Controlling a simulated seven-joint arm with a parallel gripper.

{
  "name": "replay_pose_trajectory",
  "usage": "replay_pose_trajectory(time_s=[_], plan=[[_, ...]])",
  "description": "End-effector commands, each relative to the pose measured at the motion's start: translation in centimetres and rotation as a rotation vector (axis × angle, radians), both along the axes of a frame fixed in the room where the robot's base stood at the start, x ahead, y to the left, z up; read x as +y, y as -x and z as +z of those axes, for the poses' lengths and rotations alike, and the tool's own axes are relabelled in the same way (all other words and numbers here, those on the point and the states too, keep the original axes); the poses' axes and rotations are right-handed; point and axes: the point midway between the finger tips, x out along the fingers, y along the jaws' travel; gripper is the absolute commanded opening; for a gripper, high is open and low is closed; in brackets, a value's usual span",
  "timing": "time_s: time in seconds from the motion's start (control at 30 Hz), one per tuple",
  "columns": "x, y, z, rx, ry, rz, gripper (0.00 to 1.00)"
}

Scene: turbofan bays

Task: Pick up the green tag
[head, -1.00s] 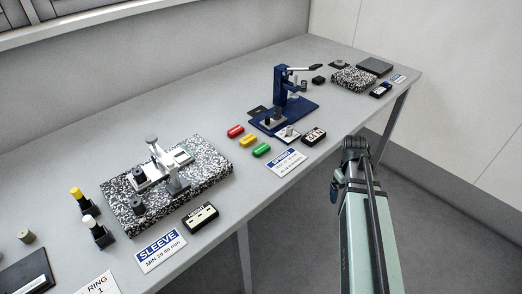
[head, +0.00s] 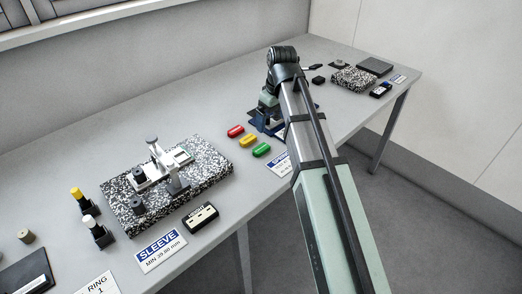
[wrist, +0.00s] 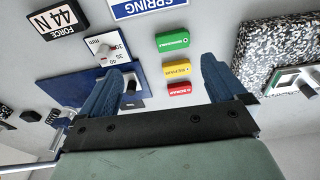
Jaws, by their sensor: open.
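The green tag (head: 261,150) lies flat on the grey bench, nearest the front edge in a short row with a yellow tag (head: 248,141) and a red tag (head: 235,131). In the wrist view the green tag (wrist: 172,41) lies beyond the yellow and red tags, ahead of the fingertips. My gripper (wrist: 163,72) is open and empty, with its two blue fingers spread to either side of the row. In the head view my arm reaches over the blue press, and the fingers are mostly hidden behind it.
A blue press (head: 265,122) stands right of the tags, partly hidden by my arm. A speckled granite block (head: 210,165) with a gauge stand is to the left. A SPRING card (wrist: 145,7) and a force display (wrist: 58,20) lie nearby. Bare bench surrounds the tags.

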Motion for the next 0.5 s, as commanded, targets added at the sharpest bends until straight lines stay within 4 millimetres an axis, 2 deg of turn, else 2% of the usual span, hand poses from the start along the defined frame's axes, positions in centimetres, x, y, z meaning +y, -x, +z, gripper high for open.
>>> replay_pose_trajectory(time_s=[0.03,0.1,0.23,0.5], plan=[[1.2,0.0,0.7,-0.003,-0.007,0.018,0.98],[2.2,0.1,1.2,-0.005,-0.014,0.032,0.98],[3.0,0.3,1.3,-0.007,-0.02,0.045,0.98],[3.3,0.0,-2.2,-0.004,-0.02,0.045,0.98]])
